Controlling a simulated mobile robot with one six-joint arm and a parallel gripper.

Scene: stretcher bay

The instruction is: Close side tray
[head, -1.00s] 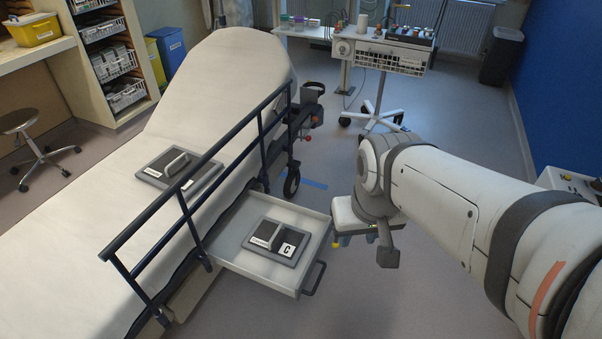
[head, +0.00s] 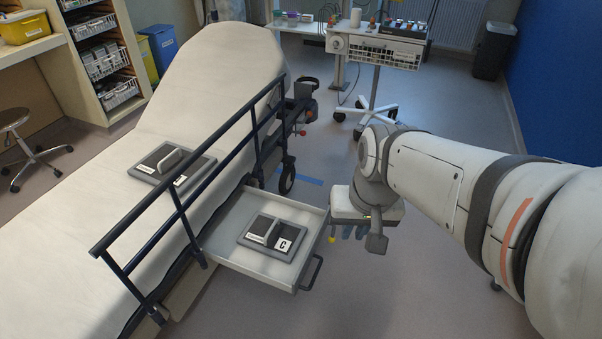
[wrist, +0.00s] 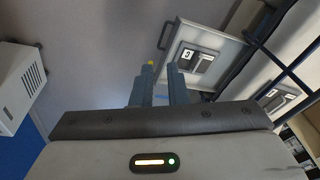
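The side tray (head: 225,248) is pulled out from under the stretcher (head: 215,85). Its dark handle (head: 312,273) is on the near-right front edge. A grey pad marked C (head: 272,237) lies in the tray. My gripper (head: 347,234) hangs to the right of the tray, apart from the handle, with its fingers partly hidden behind the wrist. In the wrist view my gripper (wrist: 160,72) is open, with an empty gap between its fingers. The tray (wrist: 222,45) shows there to the right of the fingers, with the handle (wrist: 166,36) at its left edge.
A dark blue side rail (head: 180,195) runs along the stretcher above the tray. Another grey pad (head: 148,170) lies on the mattress. A wheeled cart (head: 375,50) stands behind, and a blue wall (head: 560,80) is at the right. The floor in front of the tray is clear.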

